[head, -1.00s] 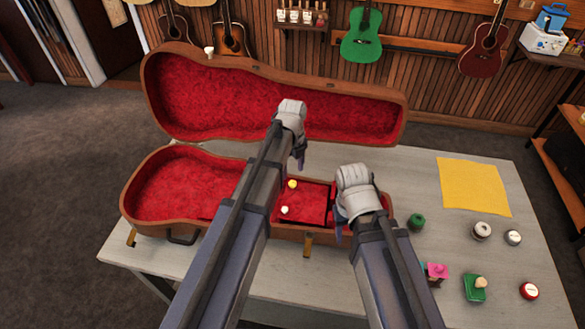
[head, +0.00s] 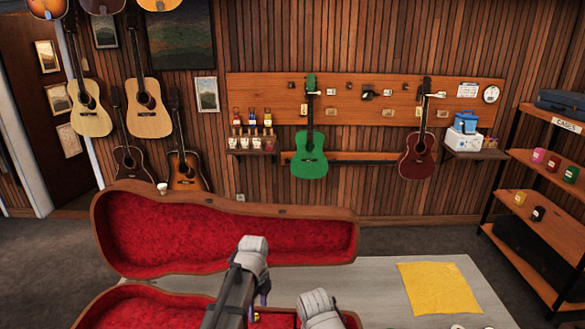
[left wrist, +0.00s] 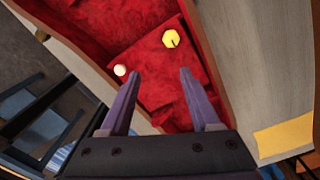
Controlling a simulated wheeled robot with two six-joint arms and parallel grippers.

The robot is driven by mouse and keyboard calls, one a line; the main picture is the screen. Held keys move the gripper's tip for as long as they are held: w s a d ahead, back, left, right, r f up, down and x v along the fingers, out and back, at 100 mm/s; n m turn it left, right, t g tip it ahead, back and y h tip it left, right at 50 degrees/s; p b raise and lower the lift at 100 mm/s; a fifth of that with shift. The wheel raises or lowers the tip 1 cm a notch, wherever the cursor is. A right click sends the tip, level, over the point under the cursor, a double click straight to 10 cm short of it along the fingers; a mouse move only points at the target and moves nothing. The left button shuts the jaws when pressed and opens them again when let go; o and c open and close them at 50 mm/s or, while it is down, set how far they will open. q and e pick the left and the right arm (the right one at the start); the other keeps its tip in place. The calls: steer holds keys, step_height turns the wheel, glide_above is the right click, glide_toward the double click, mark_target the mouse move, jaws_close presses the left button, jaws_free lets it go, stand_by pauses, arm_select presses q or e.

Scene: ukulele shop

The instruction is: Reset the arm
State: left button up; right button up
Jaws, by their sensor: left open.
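An open guitar case with red plush lining shows at the lower left of the head view, its lid (head: 225,228) raised and its bottom half (head: 120,312) cut by the frame edge. My left gripper (head: 262,296) is over the case. In the left wrist view its two fingers (left wrist: 159,74) are apart with nothing between them. Beyond them, a yellow faceted piece (left wrist: 171,39) and a small white round piece (left wrist: 120,70) lie on the red lining. My right gripper's white wrist (head: 318,308) is at the bottom edge; its fingers are not visible.
A yellow cloth (head: 438,288) lies on the pale table (head: 375,280), right of the case. A green ukulele (head: 309,155) and a dark red one (head: 418,155) hang on the wall. A shelf rack (head: 535,235) stands at the right.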

arm_select(q)
steer(key=s+d+f+n, duration=0.1)
steer(key=s+n, duration=0.2)
steer(key=s+d+n+b, duration=0.1)
steer(key=s+n, duration=0.2)
steer(key=s+d+f+n+b, duration=0.1)
steer(key=s+n, duration=0.2)
steer(key=shift+d+f+y, duration=0.2)
steer(key=shift+f+y, duration=0.1)
steer(key=s+d+f+n+b, duration=0.2)
steer(key=s+n, duration=0.6)
steer(key=n, duration=0.2)
steer(key=shift+s+n, duration=0.2)
steer(key=shift+n, duration=0.1)
